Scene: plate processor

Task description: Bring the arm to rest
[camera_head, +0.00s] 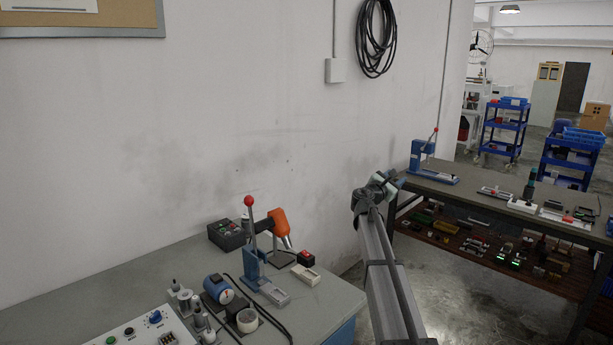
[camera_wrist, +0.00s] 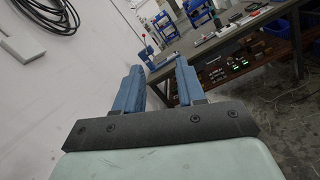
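My gripper (camera_head: 388,182) is in the air between the near workbench and the far workbench, at the end of my raised arm, in the head view. In the wrist view my gripper (camera_wrist: 159,70) has its two blue fingers apart, with nothing between them. The fingers point toward the far workbench and touch nothing that I can see. In the head view the fingertips are small and partly hidden by the wrist.
The near workbench (camera_head: 150,262) holds a blue lever press (camera_head: 254,268), an orange-handled tool (camera_head: 279,226) and a control box (camera_head: 228,235). The far workbench (camera_head: 470,192) carries several fixtures, with a loaded shelf below. A wall with a cable coil (camera_head: 377,38) stands behind.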

